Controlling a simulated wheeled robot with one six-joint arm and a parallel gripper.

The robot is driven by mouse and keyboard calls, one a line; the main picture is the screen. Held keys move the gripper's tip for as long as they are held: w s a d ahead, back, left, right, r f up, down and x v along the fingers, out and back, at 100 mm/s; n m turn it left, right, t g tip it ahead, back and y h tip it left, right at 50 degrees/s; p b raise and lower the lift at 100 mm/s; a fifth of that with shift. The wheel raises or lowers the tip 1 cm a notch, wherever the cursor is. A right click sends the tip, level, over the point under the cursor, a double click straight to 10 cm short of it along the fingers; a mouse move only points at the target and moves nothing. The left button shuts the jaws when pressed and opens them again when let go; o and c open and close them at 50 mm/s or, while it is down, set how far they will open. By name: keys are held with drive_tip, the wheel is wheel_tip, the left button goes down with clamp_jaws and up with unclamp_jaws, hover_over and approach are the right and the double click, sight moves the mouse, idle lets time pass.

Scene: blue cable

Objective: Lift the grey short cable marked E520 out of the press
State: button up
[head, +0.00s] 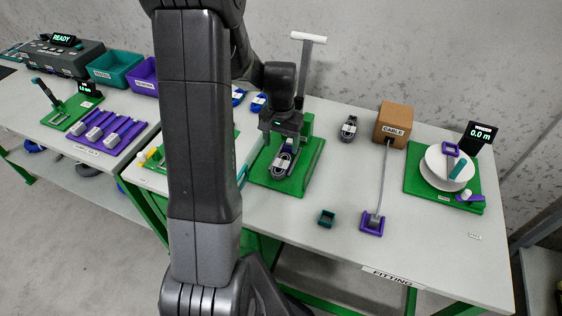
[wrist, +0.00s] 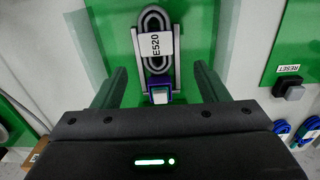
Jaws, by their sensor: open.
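The grey short cable (wrist: 157,22) is coiled, with a white label reading E520. In the wrist view it lies on the green press base, its connector end in a purple holder (wrist: 160,83). In the head view the cable (head: 283,164) sits on the green base of the press (head: 307,172), below my gripper (head: 284,134). In the wrist view my gripper (wrist: 158,88) is open, its two fingers on either side of the connector end, apart from it. Whether the fingers are at the cable's height, I cannot tell.
The press's lever with a white handle (head: 309,37) stands behind my gripper. Another dark cable (head: 349,128) lies to the right, near a brown CABLE box (head: 394,125). Blue cables (head: 258,103) lie behind. A RESET button (wrist: 293,88) is at right.

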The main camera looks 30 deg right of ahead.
sight(283, 161)
drive_tip(key=shift+s+d+f+p, duration=0.1)
drive_tip(key=shift+f+p, duration=0.15)
drive_tip(key=shift+f, duration=1.45)
drive_tip(key=shift+s+d+f+p, duration=0.1)
drive_tip(key=shift+f+p, duration=0.1)
drive_tip(key=shift+f, duration=1.5)
drive_tip(key=c, duration=1.1)
